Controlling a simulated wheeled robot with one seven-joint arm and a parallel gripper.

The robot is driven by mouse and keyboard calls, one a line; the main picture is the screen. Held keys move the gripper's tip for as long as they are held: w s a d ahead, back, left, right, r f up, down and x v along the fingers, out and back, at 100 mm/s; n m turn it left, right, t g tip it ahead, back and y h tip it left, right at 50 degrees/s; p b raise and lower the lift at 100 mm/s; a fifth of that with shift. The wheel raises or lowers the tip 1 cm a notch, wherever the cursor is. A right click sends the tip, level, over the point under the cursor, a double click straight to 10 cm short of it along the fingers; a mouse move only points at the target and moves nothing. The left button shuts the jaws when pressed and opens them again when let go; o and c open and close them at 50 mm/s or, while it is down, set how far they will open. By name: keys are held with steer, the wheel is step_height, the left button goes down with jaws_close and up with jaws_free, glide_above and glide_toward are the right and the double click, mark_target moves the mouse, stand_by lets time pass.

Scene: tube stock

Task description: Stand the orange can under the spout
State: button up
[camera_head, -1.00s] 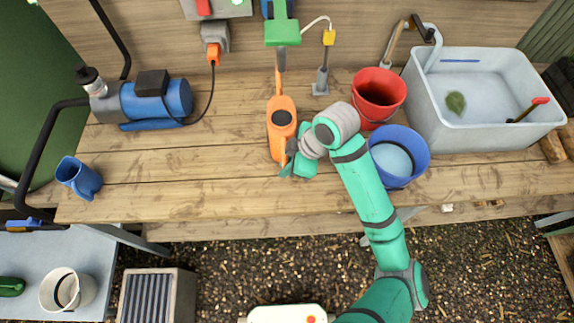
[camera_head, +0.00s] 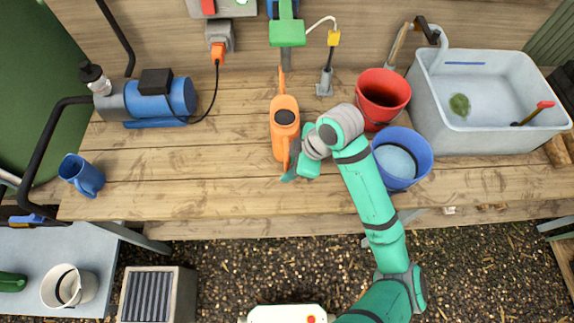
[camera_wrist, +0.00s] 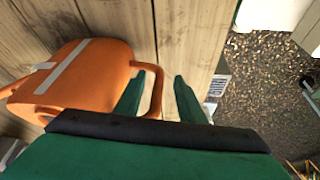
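The orange can (camera_head: 285,117) stands on the wooden bench in the head view, its long thin spout toward the wall and its handle toward the front. In the wrist view the can (camera_wrist: 85,75) lies to the left, with its handle loop (camera_wrist: 157,92) reaching between my fingers. My gripper (camera_head: 289,170) is at the can's handle end; in the wrist view my gripper (camera_wrist: 160,92) has its green fingers apart, with a gap beside the handle. A green wall unit (camera_head: 286,33) with a downward part is behind the can. I cannot tell for certain which fitting is the spout.
A red bucket (camera_head: 382,100) and a blue bucket (camera_head: 428,155) stand right of the can, close to my arm. A grey tub (camera_head: 490,142) is farther right. A blue pump (camera_head: 160,100) and blue jug (camera_head: 82,174) are left. The bench between jug and can is clear.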

steer(key=v, duration=1)
steer(key=shift+r, duration=0.25)
steer(key=shift+d, duration=0.1)
steer(key=w+a+r+m+t+y, duration=0.25)
steer(key=w+a+m+t, duration=0.2)
steer(key=a, duration=0.45)
steer(key=w+a+r+m+t+y, duration=0.1)
steer(key=w+a+m+t+y, duration=0.4)
steer(key=a, duration=0.5)
steer(key=s+d+f+m+t+h, duration=0.1)
steer(key=s+f+m+h, duration=0.2)
steer(key=s+f, duration=0.1)
steer(key=s+d+f+m+t+h, duration=0.2)
steer(key=s+f+m+h, duration=0.2)
steer(key=f, duration=0.2)
steer(key=s+d+f+m+t+h, duration=0.1)
steer(key=s+d+f+m+h, duration=0.1)
steer(key=s+f, duration=0.3)
steer(key=shift+d+m+t+h, duration=0.2)
steer(key=shift+m+t+h, duration=0.15)
steer(key=shift+m+h, duration=0.3)
steer(key=s+d+n, duration=0.2)
steer(key=s+d, duration=0.2)
steer(key=s, duration=0.6)
steer(key=s+d+n+h, duration=0.1)
steer(key=s+d, duration=0.2)
steer(key=s, duration=0.8)
steer(key=shift+d+n+h, duration=0.3)
steer(key=shift+d+n, duration=0.1)
